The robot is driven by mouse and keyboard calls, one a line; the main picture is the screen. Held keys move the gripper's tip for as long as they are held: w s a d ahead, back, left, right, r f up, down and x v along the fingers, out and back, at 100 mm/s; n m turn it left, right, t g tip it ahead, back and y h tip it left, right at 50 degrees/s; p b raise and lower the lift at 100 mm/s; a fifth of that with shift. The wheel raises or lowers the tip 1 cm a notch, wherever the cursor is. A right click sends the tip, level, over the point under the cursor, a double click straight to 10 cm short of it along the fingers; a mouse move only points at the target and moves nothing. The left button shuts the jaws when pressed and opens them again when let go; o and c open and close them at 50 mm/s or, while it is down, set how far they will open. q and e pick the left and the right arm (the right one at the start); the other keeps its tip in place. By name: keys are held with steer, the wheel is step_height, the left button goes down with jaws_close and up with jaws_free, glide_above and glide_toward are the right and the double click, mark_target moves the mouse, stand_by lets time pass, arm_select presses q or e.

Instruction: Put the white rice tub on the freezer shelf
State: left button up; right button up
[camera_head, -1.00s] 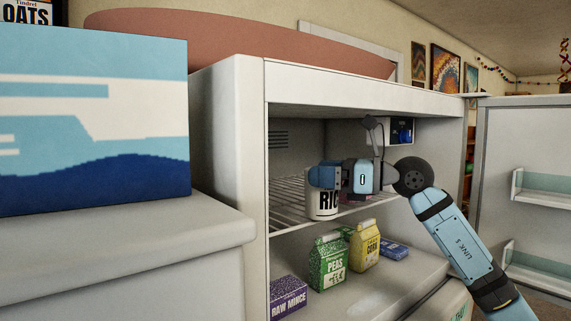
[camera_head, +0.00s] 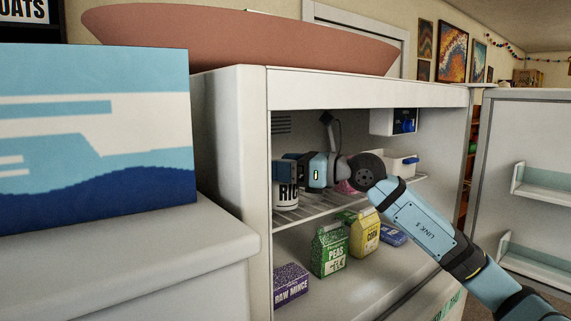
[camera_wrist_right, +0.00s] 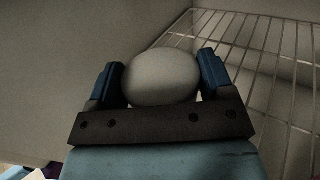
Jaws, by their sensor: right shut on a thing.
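The white rice tub (camera_head: 286,193) is upright at the left side of the freezer's wire shelf (camera_head: 318,207). Its dark "RIC" lettering faces out and its upper part is partly hidden by my gripper. My right gripper (camera_head: 290,171) reaches in from the right and is shut on the tub. In the right wrist view the tub's pale round top (camera_wrist_right: 161,77) sits between the two blue fingers, with the wire rack (camera_wrist_right: 262,60) to the right. I cannot tell whether the tub's base touches the shelf. My left gripper is not in view.
Below the shelf stand a purple raw mince box (camera_head: 291,284), a green peas carton (camera_head: 329,250), a yellow corn carton (camera_head: 365,233) and a blue pack (camera_head: 393,234). A white bin (camera_head: 402,165) is at the shelf's right. The open door (camera_head: 525,185) stands right.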

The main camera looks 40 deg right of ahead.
steer(key=shift+f+b, duration=0.25)
steer(key=shift+b, duration=0.05)
steer(key=o, duration=1.1)
steer(key=shift+w, duration=0.1)
steer(key=shift+r, duration=0.25)
steer(key=b+v, duration=0.5)
steer(key=v, duration=0.7)
